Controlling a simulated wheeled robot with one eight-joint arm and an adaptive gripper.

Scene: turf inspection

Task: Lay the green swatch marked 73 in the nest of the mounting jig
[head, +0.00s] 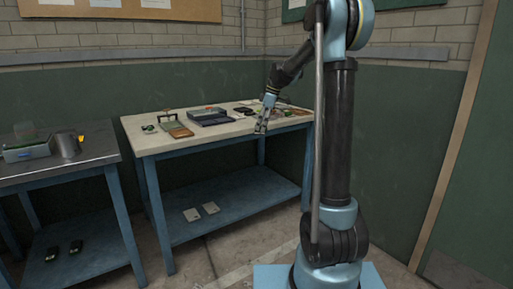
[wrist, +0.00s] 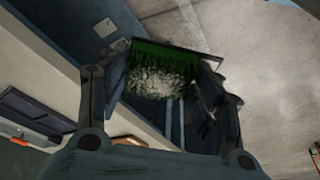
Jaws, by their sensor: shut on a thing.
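My gripper (head: 262,126) hangs at the front right edge of the wooden-topped bench (head: 160,143). In the wrist view my gripper (wrist: 168,88) is shut on a green swatch (wrist: 150,55), a piece of grassy pile with a pale, worn-looking patch and a dark edge. No number can be read on it. The swatch is off the bench top, with the floor and lower shelf behind it. A tan, board-like piece (head: 179,131) with a small upright frame behind it lies on the bench's left part; I cannot tell whether it is the mounting jig. No nest can be made out.
A dark grey box (head: 209,117) stands mid-bench, with several small items to its right. A metal side table (head: 85,160) at left bears a grey mug (head: 67,146) and a tray (head: 27,152).

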